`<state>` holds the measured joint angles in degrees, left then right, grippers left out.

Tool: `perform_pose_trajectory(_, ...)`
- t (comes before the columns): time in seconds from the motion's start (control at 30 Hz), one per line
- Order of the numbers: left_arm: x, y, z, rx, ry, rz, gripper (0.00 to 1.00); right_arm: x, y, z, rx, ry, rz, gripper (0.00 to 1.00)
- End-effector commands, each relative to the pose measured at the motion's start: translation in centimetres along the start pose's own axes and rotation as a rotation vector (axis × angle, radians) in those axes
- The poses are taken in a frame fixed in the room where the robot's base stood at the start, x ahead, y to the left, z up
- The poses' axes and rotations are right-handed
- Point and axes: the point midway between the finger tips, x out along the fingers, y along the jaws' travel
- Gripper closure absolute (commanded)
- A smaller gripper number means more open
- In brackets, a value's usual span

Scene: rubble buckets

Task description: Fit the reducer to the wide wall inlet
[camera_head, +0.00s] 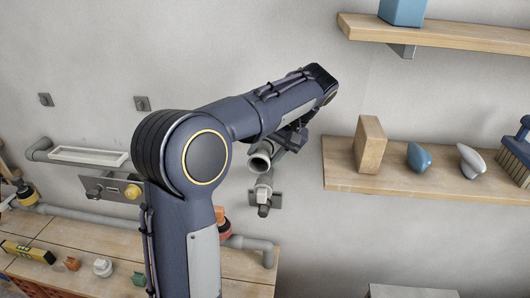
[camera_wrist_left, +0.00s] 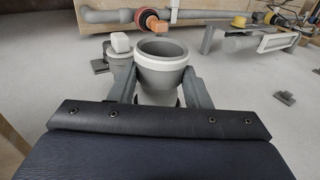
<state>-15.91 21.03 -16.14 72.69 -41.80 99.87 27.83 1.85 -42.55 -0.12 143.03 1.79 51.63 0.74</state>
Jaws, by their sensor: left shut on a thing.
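My left gripper (camera_wrist_left: 163,88) is shut on the grey reducer (camera_wrist_left: 163,68), with one finger on each side of its body. The wide round mouth of the reducer faces up in the left wrist view. In the head view the reducer (camera_head: 260,160) sticks out below my left gripper (camera_head: 283,147), close to the wall. A grey pipe fitting (camera_head: 265,182) with dark brackets is just below it. This fitting (camera_wrist_left: 119,66) is left of the reducer in the left wrist view, with a pale block at its end. I cannot tell whether it is the wide inlet. My right gripper is out of view.
A shelf (camera_head: 440,187) at right holds a wooden block (camera_head: 370,143), two knobs and a brush. A higher shelf (camera_head: 440,34) bears a blue object. A grey pipe (camera_head: 100,217) runs along the wooden bench (camera_head: 60,232). Bare wall lies between fitting and shelf.

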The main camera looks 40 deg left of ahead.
Motion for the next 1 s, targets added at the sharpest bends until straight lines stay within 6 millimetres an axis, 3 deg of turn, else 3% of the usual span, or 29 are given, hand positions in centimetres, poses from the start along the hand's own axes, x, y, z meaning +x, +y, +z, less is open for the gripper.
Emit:
perform_pose_trajectory(0.03,0.0,0.0,0.0,-0.001,0.001,0.000,0.54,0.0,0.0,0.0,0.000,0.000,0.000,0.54)
perform_pose_trajectory(0.2,0.0,0.0,0.0,-0.001,0.001,0.000,0.32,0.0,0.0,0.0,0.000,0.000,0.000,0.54)
perform_pose_trajectory(0.67,0.0,0.0,0.2,0.001,0.000,0.000,0.31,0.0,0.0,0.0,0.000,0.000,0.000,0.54)
perform_pose_trajectory(0.87,-0.1,0.0,2.4,0.004,0.001,0.001,0.31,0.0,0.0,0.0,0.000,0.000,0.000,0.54)
perform_pose_trajectory(1.0,-0.3,0.0,5.1,0.005,0.003,0.002,0.31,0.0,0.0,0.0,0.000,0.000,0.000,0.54)
